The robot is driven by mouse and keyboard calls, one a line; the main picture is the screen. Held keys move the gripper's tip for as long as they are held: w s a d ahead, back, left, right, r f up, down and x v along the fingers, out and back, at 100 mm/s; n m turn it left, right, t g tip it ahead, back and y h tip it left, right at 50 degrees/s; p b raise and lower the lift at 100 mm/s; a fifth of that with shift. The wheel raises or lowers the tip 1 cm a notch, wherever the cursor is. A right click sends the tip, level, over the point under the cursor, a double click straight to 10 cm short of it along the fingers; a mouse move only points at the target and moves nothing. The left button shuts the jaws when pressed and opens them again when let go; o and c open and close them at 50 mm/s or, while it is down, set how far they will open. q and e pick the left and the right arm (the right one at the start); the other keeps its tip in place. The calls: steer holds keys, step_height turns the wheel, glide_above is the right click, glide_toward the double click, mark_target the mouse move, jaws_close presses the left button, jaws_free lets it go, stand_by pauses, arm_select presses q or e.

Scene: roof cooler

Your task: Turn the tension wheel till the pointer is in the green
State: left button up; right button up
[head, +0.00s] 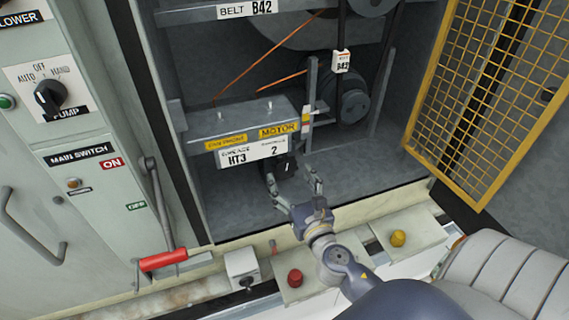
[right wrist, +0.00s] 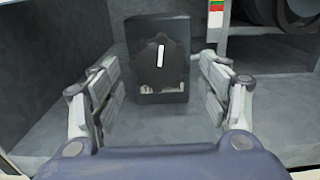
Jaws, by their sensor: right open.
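A round black knob (right wrist: 160,62) with a white line on its face sits on a dark box (right wrist: 172,98) in the right wrist view. The white line stands almost upright. In the head view the dark box and knob (head: 286,166) are under the motor plate and partly hidden. My right gripper (head: 292,180) is open in front of it, one finger to each side, apart from the knob. The fingers also show in the right wrist view (right wrist: 160,88), with nothing between them. A small coloured scale with red and green (right wrist: 216,10) stands above right; its pointer is too small to read.
The open cabinet has a grey motor unit (head: 240,120), a belt pulley (head: 352,103) and a yellow mesh door (head: 490,90) at right. A red-handled lever (head: 163,260) is at left. Red (head: 295,278) and yellow (head: 398,238) buttons line the front ledge.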

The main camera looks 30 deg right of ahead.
mark_target(286, 172)
steer(key=x, duration=0.3)
steer(key=shift+p+x, duration=0.4)
steer(key=shift+x, duration=0.35)
steer(key=shift+f, duration=0.1)
arm_select(q)
steer(key=shift+w+r, duration=0.3)
steer(key=shift+w, duration=0.25)
steer(key=shift+w+r, duration=0.3)
steer(key=shift+w, duration=0.2)
arm_select(e)
steer(key=c, duration=1.1)
